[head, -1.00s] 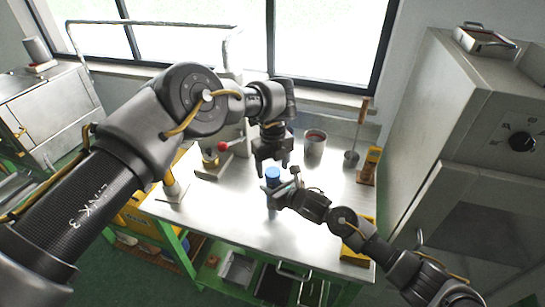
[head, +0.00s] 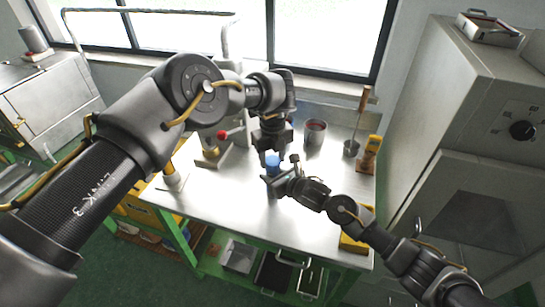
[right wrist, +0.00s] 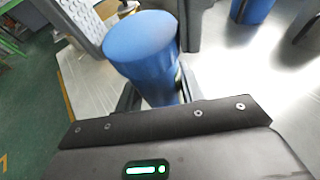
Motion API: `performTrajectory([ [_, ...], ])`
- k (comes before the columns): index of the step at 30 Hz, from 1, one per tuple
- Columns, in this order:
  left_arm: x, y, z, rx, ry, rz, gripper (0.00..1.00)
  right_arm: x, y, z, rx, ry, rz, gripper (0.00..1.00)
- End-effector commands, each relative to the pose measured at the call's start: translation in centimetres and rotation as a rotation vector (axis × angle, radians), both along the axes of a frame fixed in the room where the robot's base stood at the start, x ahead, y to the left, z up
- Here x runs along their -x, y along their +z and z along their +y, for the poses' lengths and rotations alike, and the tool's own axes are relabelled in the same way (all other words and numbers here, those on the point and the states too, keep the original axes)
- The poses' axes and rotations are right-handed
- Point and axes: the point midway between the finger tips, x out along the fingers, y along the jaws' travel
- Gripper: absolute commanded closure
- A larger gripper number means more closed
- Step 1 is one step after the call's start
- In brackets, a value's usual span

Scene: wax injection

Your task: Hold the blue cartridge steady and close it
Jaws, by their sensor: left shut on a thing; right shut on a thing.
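The blue cartridge (head: 272,159) stands upright above the middle of the steel table. In the right wrist view, its rounded blue body (right wrist: 142,45) fills the space between the fingers. My left gripper (head: 273,154) comes down from above and is shut on the cartridge's upper part. Grey finger pads flank the blue top in the right wrist view. My right gripper (head: 273,183) reaches in from the right and is shut on the cartridge lower down. The lower end is mostly hidden by the right gripper.
A wooden-handled tool (head: 358,125) and a yellow-topped device (head: 371,152) are at the table's right edge. A red-knobbed fixture (head: 215,145) is at the left. The table front (head: 235,215) is clear. A large cabinet (head: 455,130) borders the right.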

Motion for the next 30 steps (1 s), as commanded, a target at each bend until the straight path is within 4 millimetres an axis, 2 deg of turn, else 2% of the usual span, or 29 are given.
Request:
performTrajectory([
  [1, 0.0, 0.0, 0.0, 0.000, 0.001, 0.001, 0.51, 0.0, -0.2, -0.1, 0.003, -0.002, 0.004, 1.00],
  [6, 0.0, 0.0, 0.0, -0.001, 0.001, 0.000, 0.29, 0.0, -0.2, -0.1, 0.003, -0.002, 0.004, 1.00],
  [17, 0.0, 0.5, 0.0, 0.001, 0.001, 0.000, 0.28, 0.0, -0.2, -0.1, 0.003, -0.001, 0.004, 1.00],
  [20, -0.1, 1.8, 0.0, 0.001, 0.001, -0.002, 0.28, 0.0, -0.2, -0.1, 0.003, -0.001, 0.004, 1.00],
  [30, 0.0, 8.5, 0.1, -0.001, 0.001, -0.004, 0.28, 0.0, -0.2, -0.1, 0.003, -0.001, 0.004, 1.00],
])
